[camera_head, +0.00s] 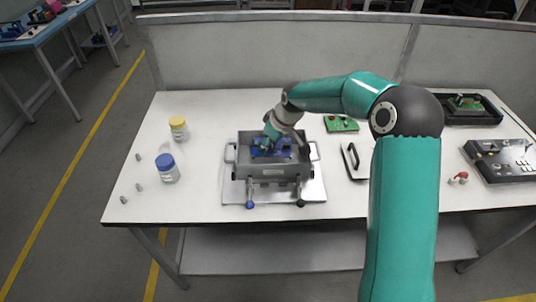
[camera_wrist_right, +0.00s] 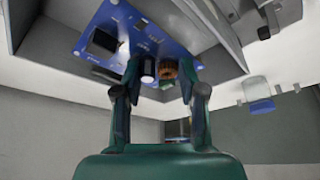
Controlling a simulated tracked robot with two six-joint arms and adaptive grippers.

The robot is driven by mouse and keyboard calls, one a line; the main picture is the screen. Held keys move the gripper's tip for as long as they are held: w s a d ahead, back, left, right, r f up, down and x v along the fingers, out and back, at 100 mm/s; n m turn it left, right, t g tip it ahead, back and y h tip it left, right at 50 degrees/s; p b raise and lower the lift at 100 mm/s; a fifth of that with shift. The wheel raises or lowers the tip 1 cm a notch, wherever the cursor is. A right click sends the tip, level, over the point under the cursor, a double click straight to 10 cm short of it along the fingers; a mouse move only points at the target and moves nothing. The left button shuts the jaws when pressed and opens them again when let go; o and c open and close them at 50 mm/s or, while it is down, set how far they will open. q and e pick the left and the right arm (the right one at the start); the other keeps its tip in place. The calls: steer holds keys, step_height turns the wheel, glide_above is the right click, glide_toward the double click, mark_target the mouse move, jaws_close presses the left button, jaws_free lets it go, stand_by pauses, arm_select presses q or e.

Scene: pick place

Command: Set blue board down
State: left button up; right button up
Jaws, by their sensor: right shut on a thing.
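The blue board (camera_head: 282,150) is inside the grey metal fixture box (camera_head: 269,171), near its back wall. In the right wrist view the blue board (camera_wrist_right: 85,40) carries black chips and round components, and the box's grey wall (camera_wrist_right: 215,50) is beside it. My right gripper (camera_head: 268,142) reaches into the box from behind. In the wrist view its two fingers (camera_wrist_right: 160,72) are shut on the board at its component edge. Whether the board touches the box floor cannot be told. My left gripper is not in view.
The box stands on a silver plate (camera_head: 234,193) with two knobbed levers in front. Left are a yellow-lidded jar (camera_head: 179,129) and a blue-lidded jar (camera_head: 167,169). Right are a green board (camera_head: 341,124), a handled panel (camera_head: 354,162) and a black device (camera_head: 503,162). The table's front left is mostly clear.

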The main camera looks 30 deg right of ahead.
mark_target(270, 151)
steer(key=shift+f, duration=2.3)
steer(key=o, duration=1.2)
steer(key=shift+c, duration=0.2)
steer(key=shift+r, duration=0.15)
steer(key=b+v, duration=0.1)
steer(key=v, duration=1)
steer(key=shift+r, duration=0.4)
steer(key=shift+s, duration=0.15)
